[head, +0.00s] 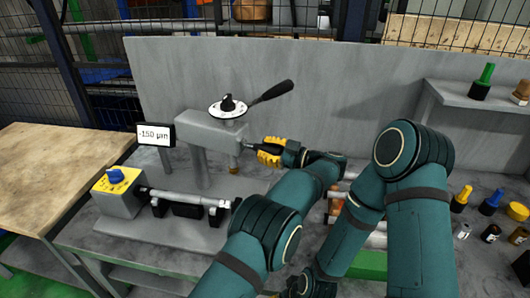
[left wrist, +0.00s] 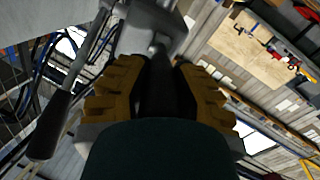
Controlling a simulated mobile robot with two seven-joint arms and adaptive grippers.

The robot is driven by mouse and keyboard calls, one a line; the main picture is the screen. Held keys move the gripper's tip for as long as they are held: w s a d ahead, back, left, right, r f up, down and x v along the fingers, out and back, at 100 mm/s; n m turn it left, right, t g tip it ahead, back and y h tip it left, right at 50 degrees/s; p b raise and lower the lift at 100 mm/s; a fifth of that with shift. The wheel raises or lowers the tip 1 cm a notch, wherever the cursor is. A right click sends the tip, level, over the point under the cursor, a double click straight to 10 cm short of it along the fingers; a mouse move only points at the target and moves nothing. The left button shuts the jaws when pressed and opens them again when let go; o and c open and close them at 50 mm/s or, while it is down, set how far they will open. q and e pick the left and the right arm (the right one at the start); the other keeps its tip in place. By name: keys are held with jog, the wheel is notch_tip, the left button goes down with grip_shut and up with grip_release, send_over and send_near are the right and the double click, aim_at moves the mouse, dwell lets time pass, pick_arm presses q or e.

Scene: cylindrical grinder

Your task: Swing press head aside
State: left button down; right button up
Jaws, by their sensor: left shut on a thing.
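The press head (head: 212,132) is a grey horizontal arm on a grey post, with a white dial and black knob (head: 228,105) on top and a long black lever (head: 270,91) pointing up right. A brass tip hangs under its right end. My left gripper (head: 262,150), with yellow fingers, is at the head's right end, shut on a short dark handle. In the left wrist view the yellow fingers (left wrist: 160,90) stand either side of this dark handle (left wrist: 172,88), which leads to the grey head.
Below the head sits a fixture with a shaft (head: 180,196) and a yellow block with a blue knob (head: 115,180). A display (head: 156,134) reads -150 µm. A grey panel (head: 310,80) stands behind. Small bottles (head: 490,202) stand at right; a wooden table (head: 55,165) is left.

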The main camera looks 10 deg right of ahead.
pick_arm(q)
jog(key=shift+w+r+g, duration=0.3)
jog(key=shift+d, duration=0.1)
jog(key=c, duration=0.7)
grip_release()
jog(key=shift+c, duration=0.2)
jog(key=shift+f, duration=0.15)
notch_tip(320, 180, up, 10)
jog(key=shift+r, duration=0.15)
